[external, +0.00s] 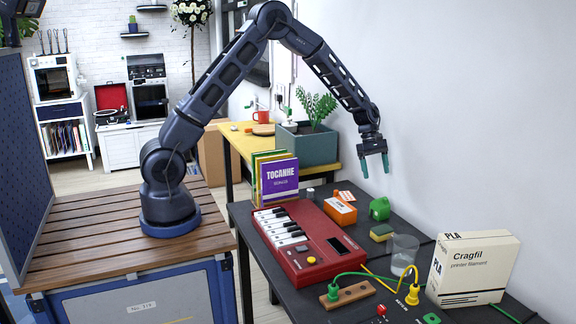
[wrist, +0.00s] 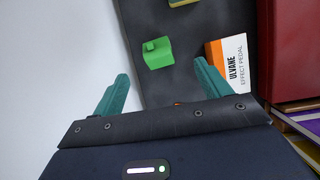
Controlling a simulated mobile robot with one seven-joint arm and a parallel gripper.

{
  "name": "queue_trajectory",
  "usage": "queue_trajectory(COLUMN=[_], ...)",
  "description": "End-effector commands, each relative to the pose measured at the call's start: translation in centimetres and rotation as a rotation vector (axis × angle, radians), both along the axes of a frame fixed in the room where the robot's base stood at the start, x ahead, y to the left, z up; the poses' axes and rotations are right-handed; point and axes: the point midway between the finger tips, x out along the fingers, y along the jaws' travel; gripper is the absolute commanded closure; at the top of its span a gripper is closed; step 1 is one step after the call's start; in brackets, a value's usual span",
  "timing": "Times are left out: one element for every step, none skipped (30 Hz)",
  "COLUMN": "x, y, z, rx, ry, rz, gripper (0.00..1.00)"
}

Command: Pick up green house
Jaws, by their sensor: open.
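The green house (external: 380,208) is a small bright green block on the dark table, near the wall side. In the wrist view the green house (wrist: 157,53) shows ahead of and between the fingers, with a small raised piece on it. My gripper (external: 374,165) has teal fingers and hangs above the table, pointing down, above the green house and apart from it. In the wrist view my gripper (wrist: 162,85) is open with nothing between its fingers.
An orange and white effect pedal box (external: 340,208) stands close left of the house. A yellow-green sponge (external: 382,232) and a clear glass (external: 403,254) are in front. A red keyboard (external: 310,243), filament box (external: 472,268) and planter (external: 307,146) stand around. The wall is close on the right.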

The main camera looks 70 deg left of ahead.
Motion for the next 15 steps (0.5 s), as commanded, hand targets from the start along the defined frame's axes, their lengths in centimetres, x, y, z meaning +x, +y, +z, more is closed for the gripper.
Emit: queue_trajectory(x=[0.5,0.8,1.0,1.2,1.4,1.5,1.6,1.6,1.7,1.7,1.7,1.7,1.6,1.7,1.7], y=[-0.1,-0.1,-0.2,-0.2,-0.2,-0.3,-0.3,-0.3,-0.4,-0.4,-0.5,-0.7,-0.8,-0.9,-1.1], z=[-1.3,-1.9,-2.5,-2.9,-3.2,-3.5,-3.7,-3.9,-4.1,-4.3,-4.5,-4.8,-5.1,-5.4,-5.9], rx=[-0.005,-0.008,-0.011,-0.014,-0.015,-0.017,-0.019,-0.019,-0.02,-0.02,-0.02,-0.02,-0.02,-0.021,-0.02], ry=[0.014,0.021,0.03,0.035,0.038,0.042,0.045,0.047,0.049,0.049,0.049,0.05,0.05,0.05,0.05], rz=[0.022,0.034,0.05,0.059,0.066,0.075,0.079,0.083,0.085,0.086,0.086,0.086,0.085,0.085,0.085], gripper=[0.24,0.24,0.24,0.24,0.24,0.24,0.24,0.24,0.24,0.24,0.24,0.24,0.24,0.24,0.24])
